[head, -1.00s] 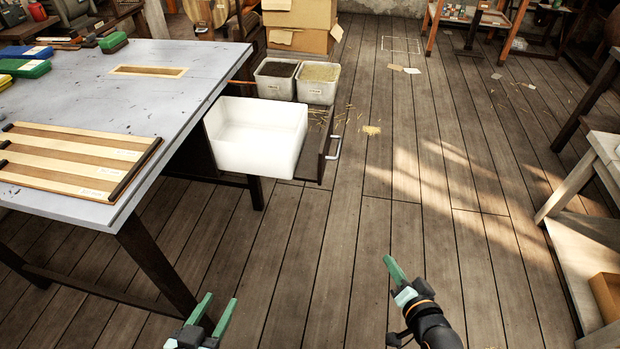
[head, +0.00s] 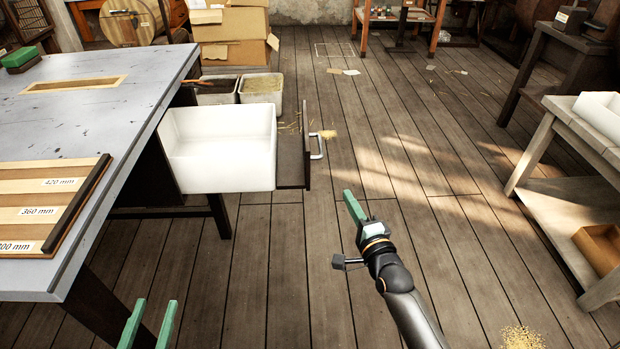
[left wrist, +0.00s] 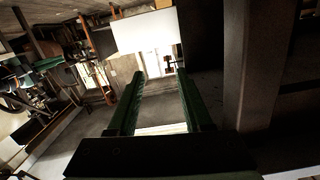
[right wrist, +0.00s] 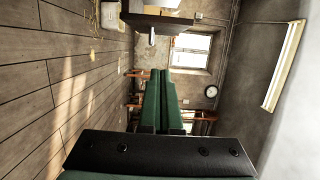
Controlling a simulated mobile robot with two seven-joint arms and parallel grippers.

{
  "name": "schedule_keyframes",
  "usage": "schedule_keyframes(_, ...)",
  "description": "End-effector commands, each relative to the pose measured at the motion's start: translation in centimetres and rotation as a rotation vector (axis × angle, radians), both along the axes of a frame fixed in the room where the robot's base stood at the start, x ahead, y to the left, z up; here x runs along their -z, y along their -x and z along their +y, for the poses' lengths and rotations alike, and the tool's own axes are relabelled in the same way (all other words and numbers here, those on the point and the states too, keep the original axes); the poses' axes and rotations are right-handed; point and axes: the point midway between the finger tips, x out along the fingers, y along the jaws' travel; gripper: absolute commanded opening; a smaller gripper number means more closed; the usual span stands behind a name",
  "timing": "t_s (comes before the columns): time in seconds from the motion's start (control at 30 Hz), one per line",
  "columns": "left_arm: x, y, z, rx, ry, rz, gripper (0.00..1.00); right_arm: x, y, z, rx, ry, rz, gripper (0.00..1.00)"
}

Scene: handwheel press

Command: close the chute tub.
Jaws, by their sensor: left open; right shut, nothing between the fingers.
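The chute tub is a white open box (head: 222,148) that sticks out from under the grey table, with a dark drawer front (head: 307,150) and a pale bar handle (head: 318,146) on its right side. The tub also shows as a bright white block in the left wrist view (left wrist: 146,32). My left gripper (head: 152,322) is open and empty at the bottom left, apart from the tub. My right gripper (head: 353,207) is shut and empty, nearer to me than the handle and to its right, touching nothing. In the right wrist view its fingers (right wrist: 163,90) lie together.
The grey table (head: 110,110) stands on the left with a slatted length board (head: 50,200) on it. Two bins (head: 262,88) stand behind the tub, with cardboard boxes (head: 230,50) beyond. A wooden bench (head: 560,140) is at the right.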

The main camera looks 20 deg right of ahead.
Motion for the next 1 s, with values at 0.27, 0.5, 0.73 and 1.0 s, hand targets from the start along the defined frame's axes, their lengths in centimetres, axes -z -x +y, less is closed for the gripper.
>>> schedule_keyframes(0.27,-4.0,-0.4,-0.2,0.019,0.001,-0.17,0.5,0.0,-3.0,-0.1,0.0,0.0,-0.002,0.0)
schedule_keyframes(0.5,-9.3,0.3,-0.6,0.049,0.001,-0.391,0.5,0.1,-6.4,-0.2,0.0,0.002,-0.001,0.0)
schedule_keyframes(0.73,-14.0,2.0,-1.0,0.084,0.002,-0.601,0.5,0.1,-9.2,-0.3,0.0,0.002,0.0,0.0)
schedule_keyframes(1.0,-17.7,4.1,-1.4,0.118,0.002,-0.778,0.5,0.0,-10.6,2.4,-0.001,-0.002,-0.001,0.0)
